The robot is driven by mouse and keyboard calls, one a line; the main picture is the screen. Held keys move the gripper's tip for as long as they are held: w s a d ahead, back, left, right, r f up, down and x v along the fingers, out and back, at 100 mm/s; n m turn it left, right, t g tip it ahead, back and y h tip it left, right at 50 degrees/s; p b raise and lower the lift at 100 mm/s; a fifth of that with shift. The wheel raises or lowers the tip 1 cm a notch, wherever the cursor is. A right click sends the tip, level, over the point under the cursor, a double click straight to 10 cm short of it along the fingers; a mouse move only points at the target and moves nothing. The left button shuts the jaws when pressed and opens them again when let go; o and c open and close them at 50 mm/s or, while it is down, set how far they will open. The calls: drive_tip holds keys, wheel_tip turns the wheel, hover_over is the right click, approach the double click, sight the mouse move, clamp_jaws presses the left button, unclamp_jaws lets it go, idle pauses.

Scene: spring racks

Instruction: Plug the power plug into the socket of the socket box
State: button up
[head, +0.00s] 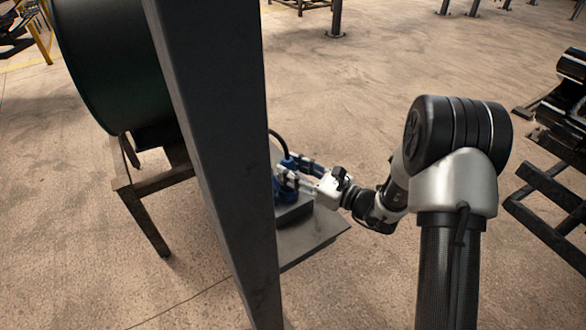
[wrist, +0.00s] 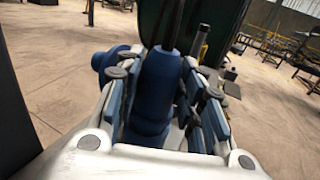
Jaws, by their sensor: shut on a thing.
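The blue power plug (wrist: 153,95) is between the fingers of my gripper (wrist: 165,100) in the wrist view. My gripper also shows in the head view (head: 291,176), shut on the plug above a small grey stand. A black cable (head: 280,142) curves up from the blue plug body (head: 289,163). Another blue rounded part (wrist: 106,60) shows just left of the plug in the wrist view; it may be the socket. In the head view a dark box (head: 294,213), probably the socket box, sits under the gripper, partly behind a post. I cannot tell whether plug and socket touch.
A thick dark post (head: 222,150) stands close left of my gripper and hides part of the stand (head: 312,240). Behind it is a large dark green drum (head: 105,60) on a metal frame (head: 150,178). Black racks (head: 555,190) stand at the right. Open floor lies behind.

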drive_tip(key=shift+f+b, duration=0.55)
drive_tip(key=shift+f, duration=0.25)
drive_tip(key=o, duration=1.3)
drive_tip(key=shift+c, duration=0.2)
drive_tip(key=v, duration=1.2)
drive_tip(key=shift+f, duration=0.1)
